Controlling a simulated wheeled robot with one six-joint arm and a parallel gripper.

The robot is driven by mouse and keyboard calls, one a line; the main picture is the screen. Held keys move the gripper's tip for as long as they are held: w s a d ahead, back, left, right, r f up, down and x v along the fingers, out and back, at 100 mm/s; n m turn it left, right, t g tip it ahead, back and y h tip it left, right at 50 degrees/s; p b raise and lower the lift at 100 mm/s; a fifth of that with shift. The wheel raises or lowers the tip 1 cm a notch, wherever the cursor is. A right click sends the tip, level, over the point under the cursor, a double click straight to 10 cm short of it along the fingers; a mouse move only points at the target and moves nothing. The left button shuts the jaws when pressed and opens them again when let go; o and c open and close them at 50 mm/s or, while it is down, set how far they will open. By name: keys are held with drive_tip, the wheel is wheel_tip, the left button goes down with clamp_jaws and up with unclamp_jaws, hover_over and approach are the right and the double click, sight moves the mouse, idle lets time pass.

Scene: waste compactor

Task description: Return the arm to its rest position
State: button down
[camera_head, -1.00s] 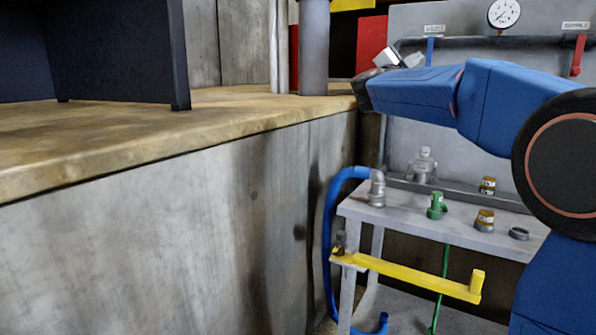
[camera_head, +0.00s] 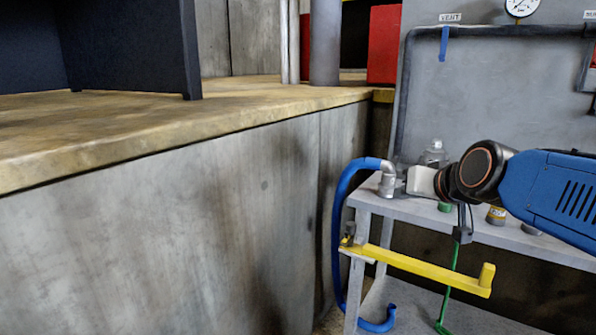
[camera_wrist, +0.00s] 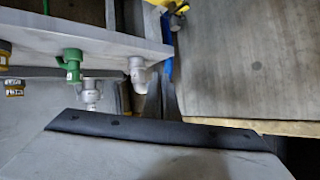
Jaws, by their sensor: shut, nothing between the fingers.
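My blue arm (camera_head: 560,195) reaches in from the right edge of the head view, with its dark wrist joint at the left end. My gripper (camera_head: 403,186), a pale block beyond the wrist, points left at about the height of the grey shelf (camera_head: 410,210). It is shut and empty. It overlaps the grey elbow fitting (camera_head: 388,182) of the blue hose in the picture; I cannot tell whether they touch. The elbow (camera_wrist: 137,72) and a green fitting (camera_wrist: 73,62) show in the wrist view. The fingertips cannot be made out there.
A yellow lever (camera_head: 420,268) sticks out below the shelf. The blue hose (camera_head: 338,230) hangs at its left. A concrete wall with a tan ledge (camera_head: 240,110) fills the left. A panel with a gauge (camera_head: 521,6) and pipes stands behind my arm.

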drive_tip(key=s+d+f+g+h, duration=0.1)
drive_tip(key=s+d+f+g, duration=0.1)
drive_tip(key=s+f, duration=0.8)
drive_tip(key=s+d+f+n+g+h, duration=0.1)
drive_tip(key=s+d+f+g, duration=0.2)
drive_tip(key=s+f, duration=0.7)
drive_tip(key=s+g, duration=0.2)
drive_tip(key=shift+s, duration=0.4)
drive_tip(key=shift+f, duration=0.1)
